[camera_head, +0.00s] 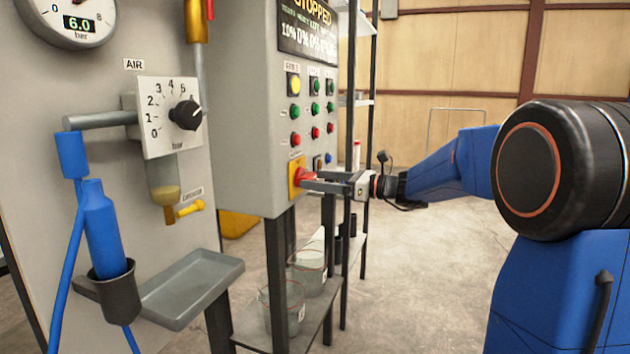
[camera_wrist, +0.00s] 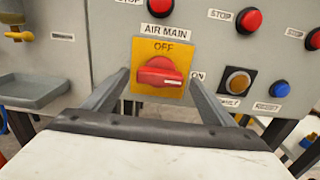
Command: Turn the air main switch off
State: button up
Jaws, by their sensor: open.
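The air main switch is a red rotary knob (camera_wrist: 160,72) on a yellow plate (camera_wrist: 172,47), under the label AIR MAIN. OFF is printed above the knob and ON to its right. The knob's handle lies roughly level, with its white mark toward ON. In the head view the red knob (camera_head: 304,175) sits low on the grey cabinet's front. My gripper (camera_wrist: 158,78) is open, with one finger on each side of the knob. In the head view my gripper (camera_head: 318,182) reaches the knob from the right; contact cannot be told.
Red stop buttons (camera_wrist: 248,20), a dark selector (camera_wrist: 238,81) and a blue reset button (camera_wrist: 279,89) are close by on the panel. A grey tray (camera_head: 190,287) juts out at left. A shelf with clear containers (camera_head: 307,272) stands below the cabinet. The floor at right is clear.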

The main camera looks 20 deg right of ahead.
jog(key=shift+w+a, duration=0.45)
jog(key=shift+a, duration=0.1)
jog(key=shift+c, duration=0.3)
jog(key=c, duration=1)
